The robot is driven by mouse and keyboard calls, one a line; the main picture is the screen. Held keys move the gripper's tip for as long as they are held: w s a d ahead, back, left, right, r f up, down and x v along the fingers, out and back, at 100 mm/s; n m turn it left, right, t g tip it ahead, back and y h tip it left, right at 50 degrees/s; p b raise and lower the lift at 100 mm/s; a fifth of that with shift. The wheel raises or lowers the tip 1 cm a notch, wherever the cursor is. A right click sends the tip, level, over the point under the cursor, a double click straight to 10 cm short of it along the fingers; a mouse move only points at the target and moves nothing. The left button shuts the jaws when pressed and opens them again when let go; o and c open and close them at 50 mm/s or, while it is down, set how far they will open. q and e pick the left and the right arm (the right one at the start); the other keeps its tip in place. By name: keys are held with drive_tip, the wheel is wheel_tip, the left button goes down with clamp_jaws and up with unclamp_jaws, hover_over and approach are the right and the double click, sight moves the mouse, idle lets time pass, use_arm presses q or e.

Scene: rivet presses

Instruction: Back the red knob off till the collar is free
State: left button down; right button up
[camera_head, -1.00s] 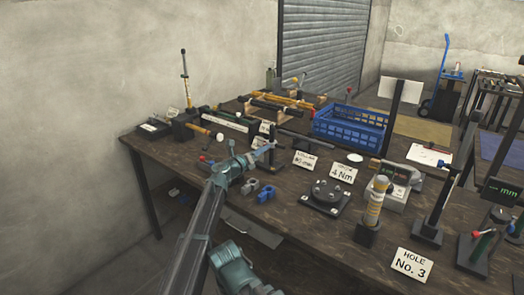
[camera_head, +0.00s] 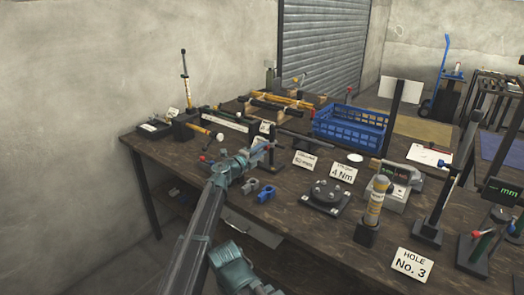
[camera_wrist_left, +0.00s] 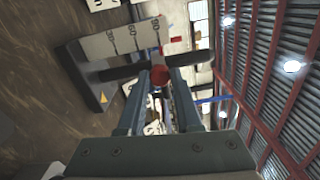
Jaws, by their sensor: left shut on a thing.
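The red knob (camera_wrist_left: 160,76) sits between the fingertips of my left gripper (camera_wrist_left: 158,88) in the left wrist view. The gripper is shut on it. A dark bar (camera_wrist_left: 190,61) crosses just beyond the knob, and a pale scale plate (camera_wrist_left: 118,40) marked 30, 60 and 90 stands beside it. In the head view my left gripper (camera_head: 262,152) is at an upright fixture near the table's middle, and it mostly hides the knob. I cannot make out the collar or whether it is free.
Posts and gauges crowd the right side of the table.

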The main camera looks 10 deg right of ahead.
use_arm(q)
drive_tip(key=shift+n, duration=0.7)
drive_tip(key=c, duration=0.6)
unclamp_jaws()
drive_tip(key=shift+a, duration=0.1)
drive_tip(key=v, duration=1.3)
drive_tip(key=shift+s+a, duration=0.2)
drive_tip(key=shift+a, duration=0.05)
